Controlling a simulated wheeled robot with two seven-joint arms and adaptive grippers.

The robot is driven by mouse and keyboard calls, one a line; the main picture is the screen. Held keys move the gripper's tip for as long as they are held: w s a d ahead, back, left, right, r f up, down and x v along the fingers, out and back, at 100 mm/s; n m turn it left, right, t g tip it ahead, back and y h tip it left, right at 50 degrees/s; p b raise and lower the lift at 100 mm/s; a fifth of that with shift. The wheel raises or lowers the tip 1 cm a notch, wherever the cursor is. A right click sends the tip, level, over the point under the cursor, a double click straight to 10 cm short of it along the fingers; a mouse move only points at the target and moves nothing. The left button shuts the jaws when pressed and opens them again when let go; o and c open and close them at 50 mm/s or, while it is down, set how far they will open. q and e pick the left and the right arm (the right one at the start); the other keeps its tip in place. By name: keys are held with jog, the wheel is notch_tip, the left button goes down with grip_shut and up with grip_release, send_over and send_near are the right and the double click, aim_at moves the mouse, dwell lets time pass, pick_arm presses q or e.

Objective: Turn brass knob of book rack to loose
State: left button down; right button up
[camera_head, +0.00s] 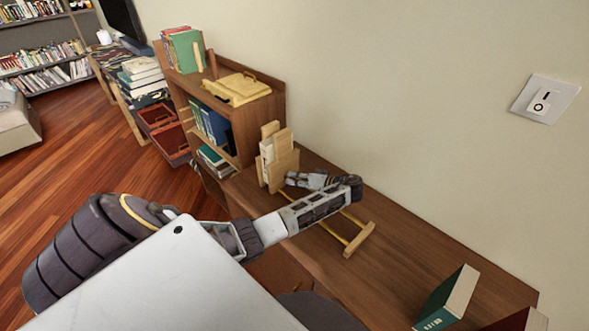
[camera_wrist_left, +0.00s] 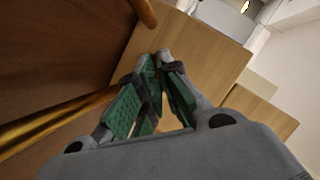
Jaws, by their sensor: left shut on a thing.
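The book rack (camera_head: 283,165) is light wood with brass rods and stands on the desk. Its end bar (camera_head: 358,240) lies at the near right end of the rods. The wrist view shows its wooden panel (camera_wrist_left: 200,45) and a brass rod (camera_wrist_left: 60,120). My left gripper (camera_head: 290,179) reaches back to the rack's upright panels. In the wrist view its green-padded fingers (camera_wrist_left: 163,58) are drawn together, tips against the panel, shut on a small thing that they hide. I take it for the brass knob, but cannot see it. My right gripper is not in view.
A brown shelf unit (camera_head: 244,130) with books and a yellow case (camera_head: 236,88) stands left of the rack. A dark green book (camera_head: 446,298) stands at the desk's right end. The desk (camera_head: 400,250) is bare between. The wall with a switch (camera_head: 545,98) is behind.

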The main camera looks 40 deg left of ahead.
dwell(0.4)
pick_arm(q)
jog(key=shift+s+n+t+h, duration=0.15)
jog(key=shift+n+t+h, duration=0.15)
jog(key=shift+n+t, duration=0.55)
jog(key=shift+s+n+t+b, duration=0.1)
jog(key=shift+n+t+b, duration=0.45)
jog(key=shift+n+b, duration=0.55)
jog(key=shift+n, duration=0.35)
jog(key=shift+s+n+t+h+b, duration=0.15)
jog(key=shift+n+t+h+b, duration=0.15)
jog(key=shift+n+t+b, duration=0.55)
jog(key=shift+r+b, duration=0.1)
jog(key=shift+b, duration=0.25)
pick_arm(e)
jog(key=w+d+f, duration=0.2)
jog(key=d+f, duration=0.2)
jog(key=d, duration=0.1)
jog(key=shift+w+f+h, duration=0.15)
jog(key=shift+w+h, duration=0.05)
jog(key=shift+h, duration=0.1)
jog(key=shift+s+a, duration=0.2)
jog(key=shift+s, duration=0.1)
